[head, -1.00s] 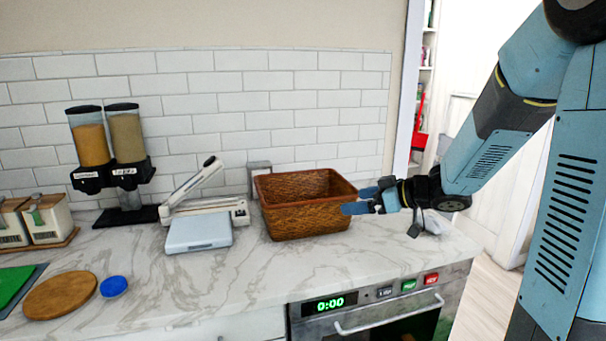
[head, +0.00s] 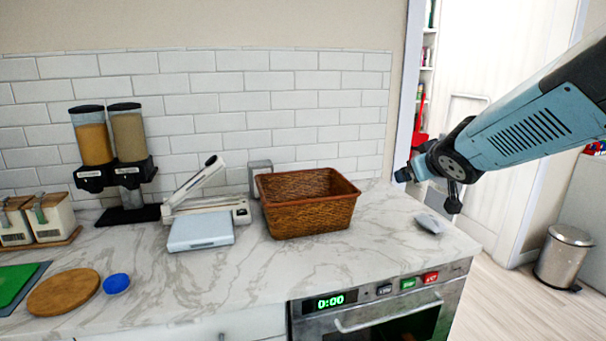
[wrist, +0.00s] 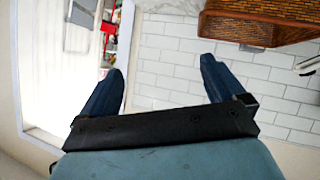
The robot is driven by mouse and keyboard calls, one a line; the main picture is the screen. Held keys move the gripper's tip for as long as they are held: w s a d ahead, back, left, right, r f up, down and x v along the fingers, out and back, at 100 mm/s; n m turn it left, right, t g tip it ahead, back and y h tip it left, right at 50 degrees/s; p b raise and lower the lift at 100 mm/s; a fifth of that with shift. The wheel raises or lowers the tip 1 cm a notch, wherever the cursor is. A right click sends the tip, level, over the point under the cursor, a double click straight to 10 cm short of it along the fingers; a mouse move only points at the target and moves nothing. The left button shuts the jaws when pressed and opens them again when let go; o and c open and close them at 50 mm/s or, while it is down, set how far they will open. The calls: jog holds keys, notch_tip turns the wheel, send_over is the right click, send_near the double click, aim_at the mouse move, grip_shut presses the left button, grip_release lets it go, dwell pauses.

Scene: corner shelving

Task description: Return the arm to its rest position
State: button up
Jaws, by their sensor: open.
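My arm reaches in from the right side of the head view. My gripper (head: 408,172) is above the right end of the counter, right of the basket and apart from it. In the wrist view the two blue fingers of my gripper (wrist: 162,85) are spread wide with nothing between them. The brown woven basket (head: 308,208) stands upright on the counter, and part of it shows at the top right of the wrist view (wrist: 240,27).
A small grey object (head: 430,223) lies on the counter (head: 390,235) below my gripper. A white slicer-like device (head: 205,215), food dispensers (head: 110,155) and a round wooden board (head: 62,293) are to the left. A metal bin (head: 563,258) stands on the floor at right.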

jog(key=s+a+f+m+g, duration=0.1)
jog(key=s+g, duration=0.2)
jog(key=s, duration=0.8)
jog(key=s+a+f+m+g, duration=0.2)
jog(key=s+g, duration=0.1)
jog(key=s, duration=0.8)
jog(key=shift+m+g+y, duration=0.3)
jog(key=shift+g, duration=0.1)
